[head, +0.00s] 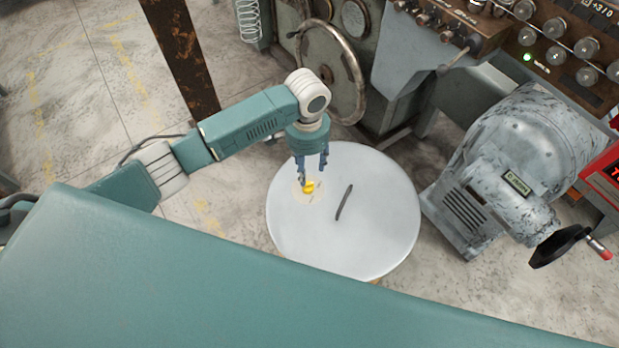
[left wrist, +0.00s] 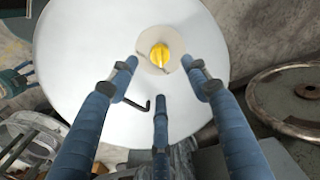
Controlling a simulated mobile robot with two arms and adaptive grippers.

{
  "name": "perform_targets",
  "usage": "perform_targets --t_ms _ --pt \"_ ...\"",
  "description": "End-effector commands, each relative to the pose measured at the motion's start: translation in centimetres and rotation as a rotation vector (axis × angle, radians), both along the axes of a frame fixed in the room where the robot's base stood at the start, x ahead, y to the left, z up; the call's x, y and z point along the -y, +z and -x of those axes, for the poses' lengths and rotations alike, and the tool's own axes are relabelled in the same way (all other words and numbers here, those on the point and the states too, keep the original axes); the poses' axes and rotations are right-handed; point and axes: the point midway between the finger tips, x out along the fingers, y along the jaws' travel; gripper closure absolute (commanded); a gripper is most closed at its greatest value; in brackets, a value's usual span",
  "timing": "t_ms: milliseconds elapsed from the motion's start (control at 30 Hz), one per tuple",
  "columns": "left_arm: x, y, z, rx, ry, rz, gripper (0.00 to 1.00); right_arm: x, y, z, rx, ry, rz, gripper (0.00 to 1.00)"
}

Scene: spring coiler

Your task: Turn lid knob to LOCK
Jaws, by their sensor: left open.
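A round white lid (head: 375,235) lies in the middle of the head view and fills much of the left wrist view (left wrist: 70,45). A yellow knob (head: 308,187) sits on a pale round plate near the lid's left edge; it also shows in the left wrist view (left wrist: 160,55). A dark bent bar (head: 344,202) lies on the lid. My left gripper (head: 313,172) points down above the knob, its fingers spread. In the left wrist view the fingertips stand around the knob, with no clear contact. No lock marking is legible.
A rusty handwheel (head: 330,72) and a grey machine with a knobbed panel (head: 555,50) stand behind the lid. A grey motor housing with a black crank (head: 558,247) is at the right. A rusty post (head: 183,50) rises at the upper left. Open floor lies left.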

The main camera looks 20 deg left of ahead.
Motion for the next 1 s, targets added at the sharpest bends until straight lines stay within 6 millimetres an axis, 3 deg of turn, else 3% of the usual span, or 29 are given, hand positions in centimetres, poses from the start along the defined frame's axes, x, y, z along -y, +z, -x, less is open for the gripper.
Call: perform_targets --t_ms 233,367,500,633,867,900,1000 --pt "0.0 -4.9 0.1 -0.002 0.001 0.000 0.52 0.2 0.0 3.8 -0.051 0.000 0.005 0.42" --pt "0.1 -7.0 0.1 -0.001 0.000 -0.001 0.52 0.4 0.0 3.6 -0.049 0.001 0.006 0.42" --pt "0.0 -8.5 0.0 0.000 0.000 0.000 0.52 0.4 0.0 2.1 -0.029 0.002 0.005 0.42" --pt "0.0 -9.1 0.0 0.002 0.000 0.000 0.52 0.3 0.1 1.0 -0.011 0.002 0.004 0.42" --pt "0.1 -9.2 0.0 0.002 -0.001 0.000 0.52 0.3 0.1 1.1 -0.013 0.002 0.004 0.42" --pt "0.1 -9.2 0.0 0.003 -0.001 0.001 0.54 0.3 0.1 1.2 -0.014 0.002 0.004 0.42" --pt "0.1 -9.2 0.0 0.003 -0.001 0.002 0.74 0.4 0.1 1.6 -0.020 0.002 0.004 0.42"
